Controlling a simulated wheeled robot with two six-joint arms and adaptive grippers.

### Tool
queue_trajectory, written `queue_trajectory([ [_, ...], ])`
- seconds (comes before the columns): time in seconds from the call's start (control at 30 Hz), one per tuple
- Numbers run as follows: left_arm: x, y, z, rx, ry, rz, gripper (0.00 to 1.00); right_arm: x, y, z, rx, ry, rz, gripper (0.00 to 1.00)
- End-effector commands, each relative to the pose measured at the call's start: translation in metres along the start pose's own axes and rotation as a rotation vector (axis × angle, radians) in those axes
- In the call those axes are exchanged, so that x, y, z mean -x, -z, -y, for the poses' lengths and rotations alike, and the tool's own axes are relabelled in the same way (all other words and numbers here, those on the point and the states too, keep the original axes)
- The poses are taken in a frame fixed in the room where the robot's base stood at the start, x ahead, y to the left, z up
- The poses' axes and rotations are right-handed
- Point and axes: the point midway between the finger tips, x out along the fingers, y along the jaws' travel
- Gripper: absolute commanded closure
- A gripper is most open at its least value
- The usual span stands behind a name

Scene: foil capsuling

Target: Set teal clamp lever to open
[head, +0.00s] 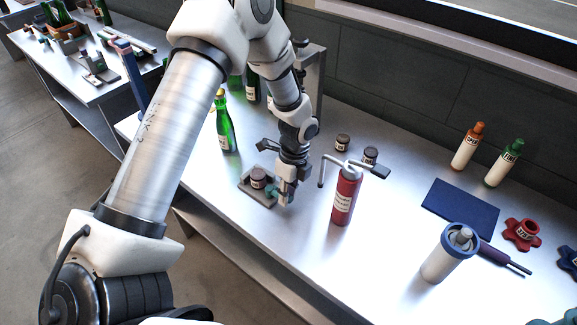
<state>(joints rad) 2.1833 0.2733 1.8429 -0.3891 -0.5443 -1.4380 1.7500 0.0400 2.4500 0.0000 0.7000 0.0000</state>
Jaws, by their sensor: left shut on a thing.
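The grey clamp block (245,184) sits on the metal bench and holds a small dark-capped jar (258,178). The teal clamp lever (275,191) shows as a small patch at the block's right side, mostly hidden by my gripper. My left gripper (286,197) points down there, its fingers shut on the lever. The lever's exact angle cannot be made out.
A red bottle (344,198) with a grey T-handle stands close right of my left gripper. A green bottle (224,127) stands behind left. Two small jars (342,143) are behind.

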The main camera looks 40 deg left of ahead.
Motion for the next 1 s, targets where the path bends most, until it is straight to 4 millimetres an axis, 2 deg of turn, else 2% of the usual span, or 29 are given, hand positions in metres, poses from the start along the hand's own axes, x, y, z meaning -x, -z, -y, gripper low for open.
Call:
queue_trajectory([
  [0.63,-0.0050,0.0010,-0.0068,-0.061,-0.010,0.010,1.00,0.0015,0.0000,0.0000,0.000,0.000,0.000,0.60],
  [0.67,-0.0050,0.0010,-0.0068,-0.061,-0.010,0.010,0.74,0.0015,0.0000,0.0000,0.000,0.000,0.000,0.60],
  [0.7,-0.0049,0.0009,-0.0067,-0.061,-0.010,0.010,0.60,0.0015,0.0000,0.0000,0.000,0.000,0.000,0.60],
  [0.73,-0.0047,0.0009,-0.0065,-0.061,-0.010,0.010,0.56,0.0015,0.0000,0.0000,0.000,0.000,0.000,0.60],
  [1.0,-0.0021,0.0005,-0.0049,-0.060,-0.004,0.011,0.56,0.0022,0.0000,0.0000,0.000,0.000,0.000,0.60],
])
